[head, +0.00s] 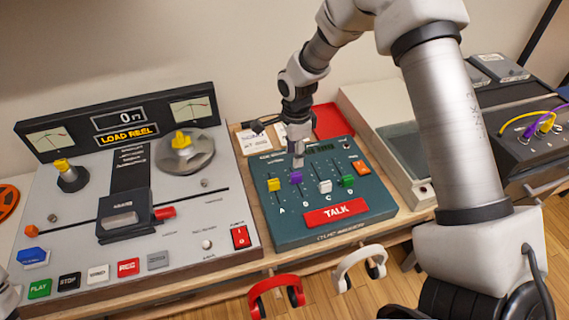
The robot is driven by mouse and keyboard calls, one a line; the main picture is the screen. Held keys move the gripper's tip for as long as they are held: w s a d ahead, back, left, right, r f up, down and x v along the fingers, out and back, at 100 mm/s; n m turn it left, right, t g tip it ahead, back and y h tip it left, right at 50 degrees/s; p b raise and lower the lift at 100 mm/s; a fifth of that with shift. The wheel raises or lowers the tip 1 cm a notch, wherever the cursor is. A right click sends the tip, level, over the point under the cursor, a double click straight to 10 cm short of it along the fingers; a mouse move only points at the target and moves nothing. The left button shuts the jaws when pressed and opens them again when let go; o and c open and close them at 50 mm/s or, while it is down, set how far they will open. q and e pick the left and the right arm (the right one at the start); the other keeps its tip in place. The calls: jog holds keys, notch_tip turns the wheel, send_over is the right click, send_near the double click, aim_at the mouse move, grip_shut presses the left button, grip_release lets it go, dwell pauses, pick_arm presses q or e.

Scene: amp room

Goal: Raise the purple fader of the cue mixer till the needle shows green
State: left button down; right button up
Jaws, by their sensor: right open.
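The cue mixer (290,229) is a teal panel on the wooden desk, with a yellow fader (273,185), a purple fader (296,177), a white fader (325,186) and a green fader (347,181). My right gripper (297,159) points down just above and behind the purple fader, open; whether it touches the cap I cannot tell. It hides part of the mixer's upper edge, where a small dark display (321,148) shows. I cannot make out a needle on the mixer. My left gripper is not in view.
A red TALK button (336,212) sits at the mixer's front. A tape machine (130,200) with two meters stands at left. Red headphones (276,293) and white headphones (357,264) hang at the desk's front edge. A patch unit with cables (540,125) is at right.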

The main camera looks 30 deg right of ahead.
aim_at(296, 174)
jog(key=shift+s+d+f, duration=0.1)
jog(key=shift+f, duration=0.05)
jog(key=shift+s+f+p, duration=0.2)
jog(key=shift+s+f, duration=0.15)
jog(key=shift+f, duration=0.2)
jog(key=shift+s+f+p, duration=0.2)
jog(key=shift+s+f, duration=0.15)
jog(key=shift+f, duration=0.2)
jog(key=f, duration=0.2)
jog(key=w+f, duration=0.1)
jog(key=f, duration=0.1)
jog(key=shift+f, duration=0.35)
jog(key=shift+s+r, duration=0.2)
jog(key=shift+s, duration=0.1)
grip_shut()
